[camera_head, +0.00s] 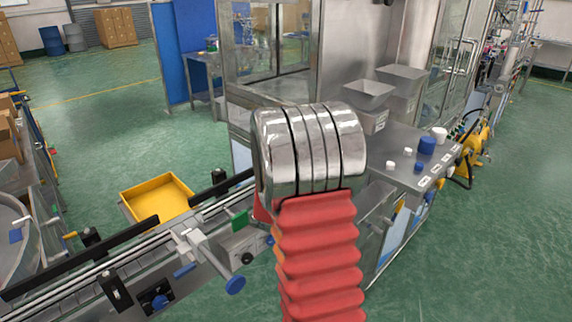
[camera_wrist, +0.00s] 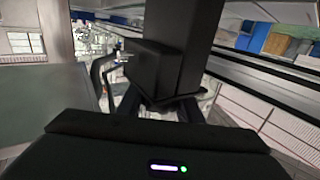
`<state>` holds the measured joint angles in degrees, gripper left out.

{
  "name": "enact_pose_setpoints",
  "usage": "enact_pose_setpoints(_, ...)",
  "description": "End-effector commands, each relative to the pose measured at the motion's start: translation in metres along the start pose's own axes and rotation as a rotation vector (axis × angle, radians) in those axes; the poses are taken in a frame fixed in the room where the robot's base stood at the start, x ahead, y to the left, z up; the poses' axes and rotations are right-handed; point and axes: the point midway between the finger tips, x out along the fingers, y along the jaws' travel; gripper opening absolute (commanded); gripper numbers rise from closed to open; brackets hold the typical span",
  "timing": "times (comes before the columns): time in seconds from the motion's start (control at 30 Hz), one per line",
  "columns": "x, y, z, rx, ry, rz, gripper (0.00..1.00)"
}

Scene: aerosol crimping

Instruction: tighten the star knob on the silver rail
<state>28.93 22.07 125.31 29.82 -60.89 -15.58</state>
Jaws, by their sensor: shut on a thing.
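The silver rail (camera_head: 130,258) runs diagonally along the conveyor at the lower left of the head view. It shows in the wrist view as long pale and dark bars (camera_wrist: 265,78) slanting to the right. My gripper (camera_wrist: 152,108) is in the wrist view, its dark fingers shut on a dark part that I take for the star knob. The knob's star outline cannot be made out there, since black parts merge. A tall black block (camera_wrist: 172,62) stands just beyond the fingers. In the head view my arm hides the gripper.
Black brackets (camera_head: 113,291) and a blue round knob (camera_head: 235,285) sit along the conveyor. A yellow tray (camera_head: 158,195) lies beyond it. A steel bench (camera_head: 408,172) with bins and blue and white caps stands at right.

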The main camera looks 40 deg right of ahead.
Motion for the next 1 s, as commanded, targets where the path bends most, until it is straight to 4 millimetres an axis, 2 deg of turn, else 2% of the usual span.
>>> enact_pose_setpoints(0.47, 0.0008, 0.0008, -0.0008, 0.001, 0.002, 0.013, 0.10)
enact_pose_setpoints(0.5, 0.0008, 0.0008, -0.0008, 0.001, 0.002, 0.013, 0.34)
enact_pose_setpoints(0.77, 0.0005, 0.0009, -0.0005, 0.001, 0.001, 0.013, 0.51)
enact_pose_setpoints(1.0, -0.0001, 0.0009, -0.0004, 0.001, 0.001, 0.013, 0.51)
